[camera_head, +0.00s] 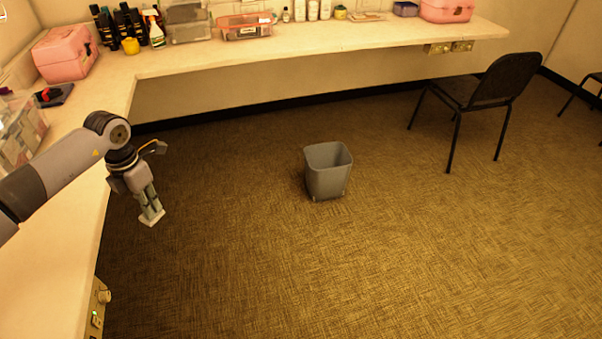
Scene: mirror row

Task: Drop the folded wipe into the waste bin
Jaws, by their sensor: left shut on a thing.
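My left gripper (150,210) hangs over the floor just off the edge of the left counter, pointing down. It is shut on the folded wipe (152,218), a small white flat piece at its fingertips. The waste bin (328,184) is a grey, open-topped tub standing upright on the carpet near the middle of the view. The gripper is to the left of the bin and well apart from it. The inside bottom of the bin is hidden. My right gripper is not in view.
An L-shaped counter (225,58) runs along the left and back, with pink cases, bottles and clear boxes on it. A black chair (490,85) stands at the right. The carpet (240,240) between gripper and bin is clear.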

